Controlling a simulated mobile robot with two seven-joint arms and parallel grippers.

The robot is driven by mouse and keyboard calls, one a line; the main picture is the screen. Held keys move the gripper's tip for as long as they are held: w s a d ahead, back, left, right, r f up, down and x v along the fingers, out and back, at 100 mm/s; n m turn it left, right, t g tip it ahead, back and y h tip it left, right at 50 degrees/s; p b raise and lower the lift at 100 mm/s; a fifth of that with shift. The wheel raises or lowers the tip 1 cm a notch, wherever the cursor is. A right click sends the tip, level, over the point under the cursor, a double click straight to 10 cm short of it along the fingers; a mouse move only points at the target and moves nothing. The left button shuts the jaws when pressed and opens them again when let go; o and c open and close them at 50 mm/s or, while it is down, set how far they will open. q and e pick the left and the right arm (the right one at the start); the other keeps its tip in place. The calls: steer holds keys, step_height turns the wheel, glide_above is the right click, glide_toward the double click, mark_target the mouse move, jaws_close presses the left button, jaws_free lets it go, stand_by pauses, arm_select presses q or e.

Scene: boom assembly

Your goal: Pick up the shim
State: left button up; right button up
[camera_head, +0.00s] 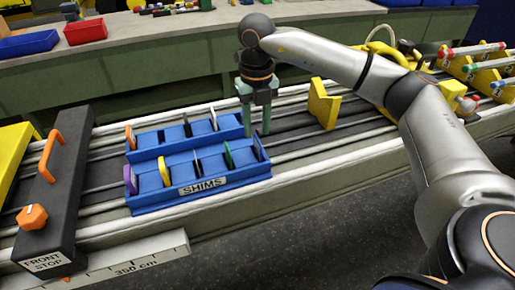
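The shims stand on edge in slots of a blue two-tier rack (225,181) labelled SHIMS. The front tier holds a purple shim (130,179), a yellow shim (165,171), a green shim (228,155) and dark ones. The back tier holds an orange shim (130,137), a white shim (213,118) and dark ones. My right gripper (257,122) points down at the rack's back right corner. Its two green fingers are apart with nothing seen between them. Whether they touch the rack is unclear. My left gripper is not in view.
A black front stop (62,190) with orange handle and knob stands left of the rack. A yellow bracket (323,104) stands on the rails to the right. Red (86,31) and blue (28,44) bins sit on the back bench. Rails right of the rack are partly clear.

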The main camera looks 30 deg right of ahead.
mark_target(258, 141)
steer(key=f, duration=0.4)
steer(key=shift+s+f, duration=0.2)
steer(key=shift+f, duration=0.1)
jaws_close()
